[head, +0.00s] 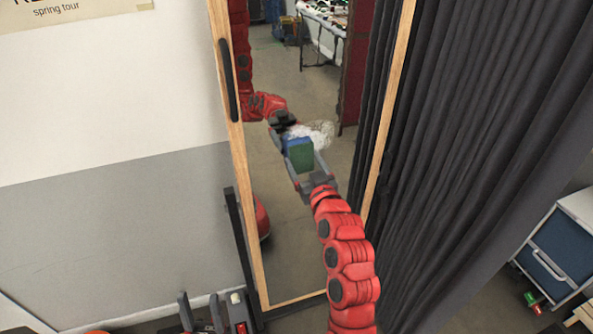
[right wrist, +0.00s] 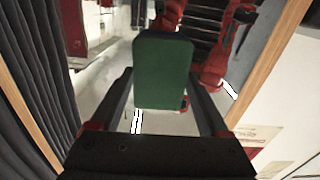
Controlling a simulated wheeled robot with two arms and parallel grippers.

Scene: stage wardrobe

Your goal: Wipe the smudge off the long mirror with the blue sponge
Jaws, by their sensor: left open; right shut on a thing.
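The long mirror (head: 282,257) stands upright in a light wooden frame. A whitish smudge (head: 322,130) shows on its glass, partly behind the sponge. My right gripper (head: 303,163) is shut on the blue sponge (head: 300,152), which has a green face; that green face fills the middle of the right wrist view (right wrist: 162,72). The sponge is close to the glass at the smudge's lower left; I cannot tell whether it touches. My left gripper (head: 199,304) is open and empty, low at the left of the mirror's foot.
A black handle-like strip (head: 228,80) is on the mirror's left frame. A dark curtain (head: 480,130) hangs close on the right. A white and blue drawer unit (head: 560,250) stands at the far right. A grey and white wall (head: 110,220) lies left. The mirror reflects my red arm.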

